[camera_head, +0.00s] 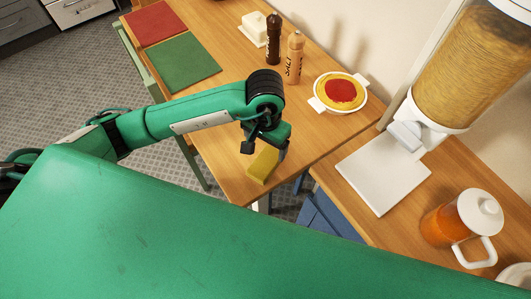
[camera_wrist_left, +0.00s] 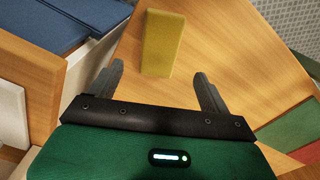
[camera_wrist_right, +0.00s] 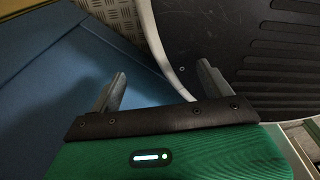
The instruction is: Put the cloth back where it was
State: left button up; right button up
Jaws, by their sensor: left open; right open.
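A yellow cloth (camera_head: 263,165), looking like a flat folded block, lies on the wooden table (camera_head: 228,165) near its front corner. It also shows in the left wrist view (camera_wrist_left: 162,44), ahead of and between the fingers. My left gripper (camera_head: 268,148) is just above and beside the cloth; in the left wrist view the fingers (camera_wrist_left: 158,88) are open and empty, with the cloth beyond their tips. My right gripper (camera_wrist_right: 158,82) is open and empty, low beside a blue surface and a dark ribbed surface. It is not visible in the head view.
Red (camera_head: 156,22) and green (camera_head: 183,62) mats lie on the table's far left. A butter dish (camera_head: 254,29), pepper mill (camera_head: 273,38), salt mill (camera_head: 294,58) and pasta dish (camera_head: 340,92) stand behind. A white board (camera_head: 383,172) and orange jug (camera_head: 455,222) are on the right counter.

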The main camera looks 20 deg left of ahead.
pick_arm(q)
notch_tip(320, 180, up, 4)
jog(key=shift+f, duration=0.15)
pick_arm(e)
jog(key=shift+w+d+f, duration=0.1)
jog(key=shift+w+d, duration=0.3)
jog(key=shift+d, duration=0.05)
jog(key=shift+a, duration=0.1)
